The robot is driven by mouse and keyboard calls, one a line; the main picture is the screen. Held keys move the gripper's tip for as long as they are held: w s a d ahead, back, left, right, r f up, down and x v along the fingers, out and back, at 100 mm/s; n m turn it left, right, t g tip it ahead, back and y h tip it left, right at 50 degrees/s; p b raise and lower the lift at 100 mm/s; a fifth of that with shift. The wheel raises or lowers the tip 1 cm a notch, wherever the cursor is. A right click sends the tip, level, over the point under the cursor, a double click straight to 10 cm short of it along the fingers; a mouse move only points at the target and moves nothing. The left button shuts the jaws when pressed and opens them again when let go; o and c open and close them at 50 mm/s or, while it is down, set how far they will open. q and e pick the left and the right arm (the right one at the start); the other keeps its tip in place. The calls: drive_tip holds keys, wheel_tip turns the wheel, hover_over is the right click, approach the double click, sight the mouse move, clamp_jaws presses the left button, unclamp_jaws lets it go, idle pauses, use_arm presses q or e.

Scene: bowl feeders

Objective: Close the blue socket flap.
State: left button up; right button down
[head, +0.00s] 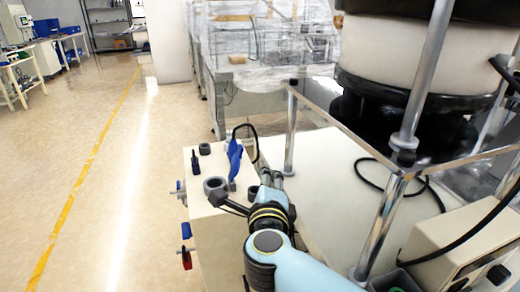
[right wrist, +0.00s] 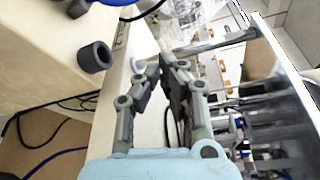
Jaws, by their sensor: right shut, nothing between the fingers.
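The blue socket flap (head: 234,160) stands raised on top of the pale box (head: 222,238). It looks open, tilted close to upright. What seems to be a sliver of its blue shows at the top edge of the right wrist view (right wrist: 108,2). My right gripper (head: 277,177) is just right of the flap and nearer to me, apart from it. In the right wrist view the gripper (right wrist: 162,67) has its fingertips together, with nothing between them. The socket under the flap cannot be made out. My left gripper is not in view.
A dark grey ring (head: 214,184) and black fittings (head: 195,163) stand on the box top. Blue and red connectors (head: 186,259) stick out of its left side. Metal posts (head: 291,130) and the bowl feeder (head: 420,60) stand right.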

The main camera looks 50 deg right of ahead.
sight(236, 163)
drive_tip(key=w+d, duration=0.1)
drive_tip(key=w, duration=0.1)
drive_tip(key=w+d, duration=0.2)
drive_tip(key=w, duration=0.1)
drive_tip(key=w+d, duration=0.1)
drive_tip(key=w, duration=0.1)
drive_tip(key=shift+w+d+p, duration=0.15)
drive_tip(key=shift+w+p, duration=0.15)
drive_tip(key=shift+w, duration=0.05)
drive_tip(key=shift+w+a+r, duration=0.15)
drive_tip(key=shift+w+a, duration=0.05)
drive_tip(key=shift+a, duration=0.15)
